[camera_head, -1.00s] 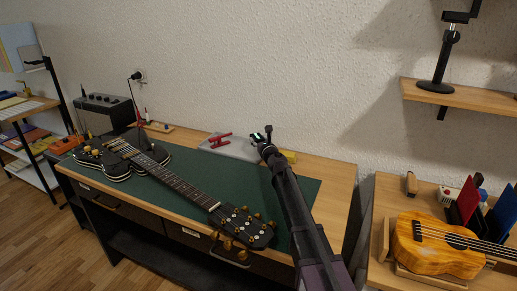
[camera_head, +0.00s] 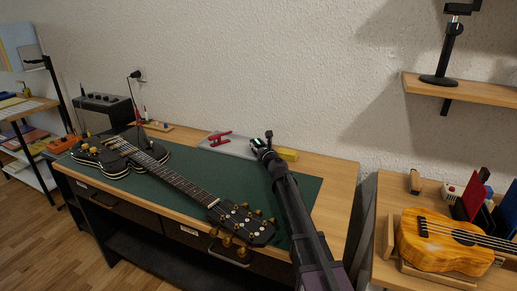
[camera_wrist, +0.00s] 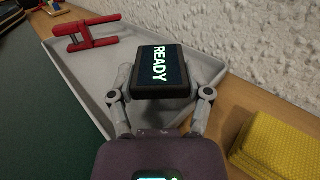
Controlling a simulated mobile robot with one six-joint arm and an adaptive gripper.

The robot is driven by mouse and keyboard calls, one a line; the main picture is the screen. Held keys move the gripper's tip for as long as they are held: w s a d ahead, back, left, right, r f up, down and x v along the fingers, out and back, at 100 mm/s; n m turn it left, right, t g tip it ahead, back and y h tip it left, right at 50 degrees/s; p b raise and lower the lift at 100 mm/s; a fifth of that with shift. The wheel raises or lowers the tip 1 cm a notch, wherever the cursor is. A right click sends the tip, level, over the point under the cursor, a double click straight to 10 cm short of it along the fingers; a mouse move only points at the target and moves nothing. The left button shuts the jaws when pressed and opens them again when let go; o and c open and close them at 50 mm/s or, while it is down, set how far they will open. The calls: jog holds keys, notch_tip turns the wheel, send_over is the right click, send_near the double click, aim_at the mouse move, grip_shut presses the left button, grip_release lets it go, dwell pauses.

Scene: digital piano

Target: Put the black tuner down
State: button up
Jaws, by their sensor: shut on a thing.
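The black tuner (camera_wrist: 160,70) shows a lit screen reading "READY" in the wrist view. My gripper (camera_wrist: 163,100) is shut on it, with one finger at each side. The tuner is over the near right part of a grey tray (camera_wrist: 85,72); I cannot tell whether it touches the tray. In the head view my gripper (camera_head: 262,148) is at the tray's right end, and the tuner is mostly hidden there, with only a small bright spot showing.
A red clamp-like tool (camera_wrist: 86,33) lies in the tray's left part. A yellow sponge-like block (camera_wrist: 275,145) sits right of the tray. A black electric guitar (camera_head: 180,182) lies on the green mat (camera_head: 205,165). The textured wall is close behind the tray.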

jog(key=shift+f+b, duration=0.3)
jog(key=shift+f, duration=0.05)
jog(key=shift+s+b, duration=0.25)
jog(key=shift+b, duration=0.1)
jog(key=o, duration=1.3)
jog(key=shift+s+d, duration=0.1)
jog(key=shift+s+f, duration=0.1)
jog(key=shift+s, duration=0.15)
jog(key=shift+w+r+p, duration=0.25)
jog(key=shift+r+p, duration=0.25)
jog(key=shift+p, duration=0.25)
jog(key=v, duration=1.1)
jog(key=shift+s+d, duration=0.1)
jog(key=shift+d, duration=0.05)
jog(key=shift+r, duration=0.1)
